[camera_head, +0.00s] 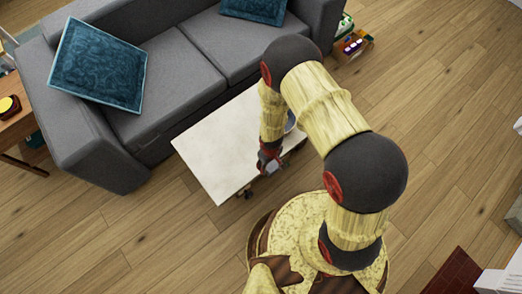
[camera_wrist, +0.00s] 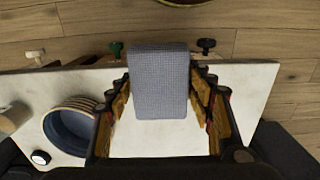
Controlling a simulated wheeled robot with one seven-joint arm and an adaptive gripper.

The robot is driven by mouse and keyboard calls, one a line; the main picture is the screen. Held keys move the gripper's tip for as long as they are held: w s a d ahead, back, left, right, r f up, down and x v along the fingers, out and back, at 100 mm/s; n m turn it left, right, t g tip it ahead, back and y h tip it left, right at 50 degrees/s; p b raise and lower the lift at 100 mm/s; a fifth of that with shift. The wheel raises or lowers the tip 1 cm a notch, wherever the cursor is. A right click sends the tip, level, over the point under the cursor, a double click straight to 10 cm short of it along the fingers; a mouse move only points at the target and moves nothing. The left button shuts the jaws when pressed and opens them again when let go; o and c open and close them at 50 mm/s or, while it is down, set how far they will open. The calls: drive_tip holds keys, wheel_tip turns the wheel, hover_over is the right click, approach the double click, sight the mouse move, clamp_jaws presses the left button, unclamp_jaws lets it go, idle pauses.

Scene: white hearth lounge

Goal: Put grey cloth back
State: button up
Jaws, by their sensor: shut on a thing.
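The grey cloth (camera_wrist: 160,98) is a folded, textured bluish-grey block in the middle of the wrist view. My gripper (camera_wrist: 160,78) is shut on it, with one finger at each side. The cloth's far end reaches over the edge of the white low table (camera_wrist: 250,85); I cannot tell its height above the top. In the head view my gripper (camera_head: 268,160) is at the front edge of the table (camera_head: 212,150), and the cloth is too small there to make out well.
A blue bowl with a ribbed rim (camera_wrist: 72,128), a beige cup (camera_wrist: 14,118) and a small round white item (camera_wrist: 40,157) stand on the table's left in the wrist view. A grey sofa (camera_head: 165,75) stands behind the table. The table's left part in the head view is bare.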

drive_tip(key=w+f+b, duration=0.1)
drive_tip(key=w+f, duration=0.2)
drive_tip(key=w+a+f+b, duration=0.1)
drive_tip(key=w+f, duration=0.1)
drive_tip(key=w, duration=0.2)
drive_tip(key=w+a+f+b, duration=0.1)
drive_tip(key=w+f, duration=0.2)
drive_tip(key=w, duration=0.1)
drive_tip(key=shift+w+a+f, duration=0.1)
drive_tip(key=shift+a+f, duration=0.15)
drive_tip(key=shift+f, duration=0.1)
drive_tip(key=shift+w+f+b, duration=0.15)
drive_tip(key=shift+f+b, duration=0.4)
drive_tip(key=shift+f, duration=0.3)
drive_tip(key=shift+w+f+b, duration=0.1)
drive_tip(key=shift+f+b, duration=0.45)
drive_tip(key=shift+f, duration=0.3)
drive_tip(key=shift+f, duration=0.2)
drive_tip(key=o, duration=1.2)
drive_tip(key=shift+r, duration=0.1)
drive_tip(key=shift+r, duration=0.1)
